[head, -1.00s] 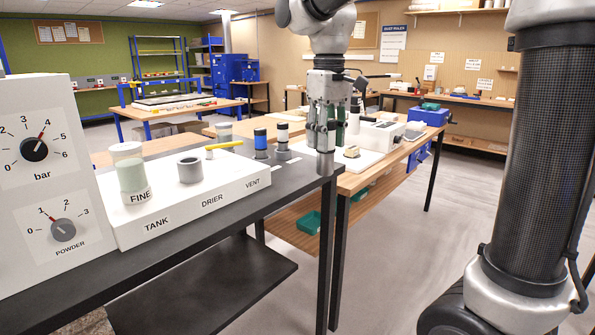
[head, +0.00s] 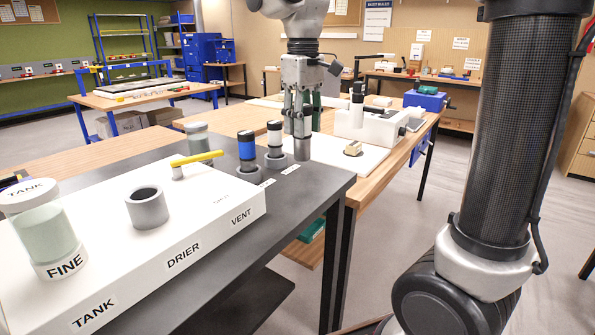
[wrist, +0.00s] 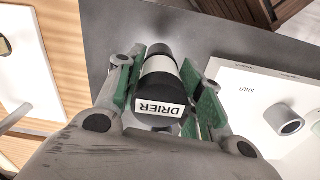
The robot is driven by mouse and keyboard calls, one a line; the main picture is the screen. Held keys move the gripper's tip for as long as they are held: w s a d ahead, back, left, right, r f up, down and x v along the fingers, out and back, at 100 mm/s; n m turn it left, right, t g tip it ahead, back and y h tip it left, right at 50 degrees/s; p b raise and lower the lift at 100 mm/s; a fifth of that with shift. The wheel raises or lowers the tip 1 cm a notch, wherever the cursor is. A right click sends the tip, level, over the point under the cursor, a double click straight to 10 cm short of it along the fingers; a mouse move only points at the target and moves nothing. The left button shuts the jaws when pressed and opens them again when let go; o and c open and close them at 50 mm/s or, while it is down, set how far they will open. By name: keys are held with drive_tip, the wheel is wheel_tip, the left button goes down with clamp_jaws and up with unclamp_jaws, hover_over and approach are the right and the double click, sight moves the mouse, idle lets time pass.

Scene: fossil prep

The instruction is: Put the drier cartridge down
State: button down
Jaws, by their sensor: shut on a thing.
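My gripper (wrist: 160,103) is shut on the drier cartridge (wrist: 160,65), a dark cylinder with a pale band and a white DRIER label, in the wrist view. Green-padded fingers flank it. In the head view my gripper (head: 300,110) is above the far end of the dark bench (head: 313,188); the fingers largely hide the cartridge there, and I cannot tell whether it touches the bench. The white station box (head: 200,220) has an empty grey socket (head: 149,212) above its DRIER marking. The socket also shows in the wrist view (wrist: 288,124).
A blue-banded cartridge (head: 246,150) and a white-banded cartridge (head: 275,138) stand in grey holders left of my gripper. A yellow lever (head: 196,158) and the FINE jar (head: 48,235) are on the box. A white machine (head: 372,127) stands beyond. The bench's near right part is clear.

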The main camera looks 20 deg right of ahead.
sight(302, 156)
wheel_tip(302, 156, down, 8)
drive_tip(key=shift+s+f, duration=0.1)
drive_tip(key=shift+f, duration=0.05)
drive_tip(key=shift+f, duration=0.1)
drive_tip(key=c, duration=0.9)
unclamp_jaws()
wheel_tip(302, 156, up, 12)
drive_tip(key=shift+r, duration=0.15)
drive_tip(key=s+d+f+m+t, duration=0.1)
drive_tip(key=s+d+f+m, duration=0.1)
drive_tip(key=s, duration=0.4)
drive_tip(key=s+d+f+m+t, duration=0.2)
drive_tip(key=s+d+f, duration=0.2)
drive_tip(key=s+d, duration=0.3)
drive_tip(key=s+d+f+m+t, duration=0.1)
drive_tip(key=s+d+f, duration=0.2)
drive_tip(key=s+d, duration=0.2)
drive_tip(key=shift+s+d+f+m, duration=0.2)
drive_tip(key=shift+s+m, duration=0.2)
drive_tip(key=shift+s, duration=0.3)
